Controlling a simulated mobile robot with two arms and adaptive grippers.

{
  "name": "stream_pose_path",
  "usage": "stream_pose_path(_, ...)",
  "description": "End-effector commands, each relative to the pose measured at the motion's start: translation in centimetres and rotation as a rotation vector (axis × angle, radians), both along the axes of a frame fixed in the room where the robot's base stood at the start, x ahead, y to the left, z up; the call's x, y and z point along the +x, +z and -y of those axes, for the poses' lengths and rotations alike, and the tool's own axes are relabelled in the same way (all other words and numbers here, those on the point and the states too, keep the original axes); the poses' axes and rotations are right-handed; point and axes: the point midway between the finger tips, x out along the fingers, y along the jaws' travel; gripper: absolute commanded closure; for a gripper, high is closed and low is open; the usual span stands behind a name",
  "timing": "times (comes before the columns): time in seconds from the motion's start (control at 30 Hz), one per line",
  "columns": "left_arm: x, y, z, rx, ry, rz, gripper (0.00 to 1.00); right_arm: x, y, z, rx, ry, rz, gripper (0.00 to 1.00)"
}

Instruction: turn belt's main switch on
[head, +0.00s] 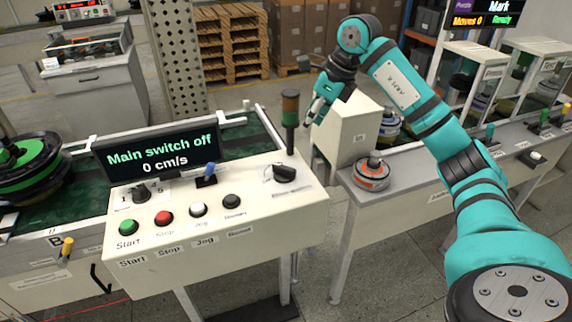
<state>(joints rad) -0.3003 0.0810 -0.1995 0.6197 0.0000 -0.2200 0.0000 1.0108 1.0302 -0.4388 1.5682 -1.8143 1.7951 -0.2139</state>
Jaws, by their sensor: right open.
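The belt's control panel (215,230) is a white sloped box. A black rotary knob (285,173) sits at its upper right, with a small label below it that I cannot read clearly; it looks like the main switch. The panel's display (158,153) reads "Main switch off" and "0 cm/s". My right gripper (314,112) is open and empty, above and to the right of the knob and apart from it. My left gripper is out of view.
A dark signal column (290,120) stands behind the knob, close to my right gripper. Green, red, white and black buttons (163,217) line the panel's front. A grey bench with an orange-and-grey round part (371,176) is at the right.

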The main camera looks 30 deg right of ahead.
Motion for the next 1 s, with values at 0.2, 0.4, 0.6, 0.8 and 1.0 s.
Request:
stream_pose_path(0.2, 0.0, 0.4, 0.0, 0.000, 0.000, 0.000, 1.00, 0.8, -2.7, -0.6, -0.002, 0.002, -0.010, 0.60)
stream_pose_path(0.4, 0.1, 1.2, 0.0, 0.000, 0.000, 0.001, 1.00, 2.2, -6.7, -1.5, 0.001, 0.001, -0.011, 0.60)
stream_pose_path(0.6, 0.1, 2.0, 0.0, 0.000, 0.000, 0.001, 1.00, 3.7, -10.7, -2.4, 0.001, 0.002, -0.009, 0.60)
stream_pose_path(0.8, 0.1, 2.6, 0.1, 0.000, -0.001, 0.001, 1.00, 4.9, -13.9, -3.0, 0.002, 0.002, -0.007, 0.60)
stream_pose_path(1.0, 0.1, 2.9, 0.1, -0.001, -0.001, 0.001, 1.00, 5.6, -15.6, -3.3, 0.001, 0.002, -0.004, 0.60)
